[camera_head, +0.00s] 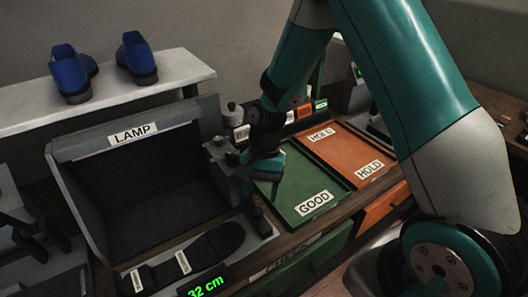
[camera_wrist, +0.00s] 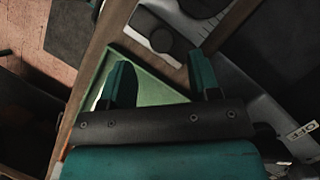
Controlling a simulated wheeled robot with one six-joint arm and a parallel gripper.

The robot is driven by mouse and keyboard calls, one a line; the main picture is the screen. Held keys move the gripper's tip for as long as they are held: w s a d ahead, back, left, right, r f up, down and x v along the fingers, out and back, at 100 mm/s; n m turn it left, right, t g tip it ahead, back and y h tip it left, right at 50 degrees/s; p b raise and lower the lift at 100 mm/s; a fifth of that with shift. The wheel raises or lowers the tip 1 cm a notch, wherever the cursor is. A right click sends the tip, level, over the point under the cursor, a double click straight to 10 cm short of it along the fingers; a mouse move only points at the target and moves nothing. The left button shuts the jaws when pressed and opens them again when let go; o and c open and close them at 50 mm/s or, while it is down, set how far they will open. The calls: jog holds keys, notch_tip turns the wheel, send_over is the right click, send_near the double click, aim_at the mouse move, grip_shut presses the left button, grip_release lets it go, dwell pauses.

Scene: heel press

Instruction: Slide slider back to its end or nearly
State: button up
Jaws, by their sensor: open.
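A grey measuring base with a black sole-shaped piece (camera_head: 190,262) and two white labels lies at the front, beside a display (camera_head: 203,287) reading 32 cm. I cannot make out for sure which part is the slider. My gripper (camera_head: 262,188) is right of the base, over the left part of the green GOOD tray (camera_head: 300,190). In the wrist view my gripper (camera_wrist: 162,80) is open, with nothing between its fingers.
The LAMP box (camera_head: 128,138) stands left of my gripper. A grey block with dark knobs (camera_head: 226,162) stands close beside my gripper. The orange HOLD tray (camera_head: 345,153) lies to the right. Blue shoes (camera_head: 72,73) stand on a white shelf (camera_head: 115,92) behind.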

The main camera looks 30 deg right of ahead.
jog(key=b+v, duration=0.1)
jog(key=v, duration=1.2)
jog(key=shift+d+r, duration=0.15)
jog(key=s+a+r+n+t, duration=0.1)
jog(key=s+a+r+n, duration=0.1)
jog(key=s+n, duration=0.3)
jog(key=s+a+r+n+t+y, duration=0.1)
jog(key=s+a+r+n, duration=0.2)
jog(key=s, duration=0.5)
jog(key=s+a+r+n+t, duration=0.1)
jog(key=s+a+r+n, duration=0.2)
jog(key=s+n, duration=0.4)
jog(key=shift+a, duration=0.9)
jog(key=shift+s+r, duration=0.1)
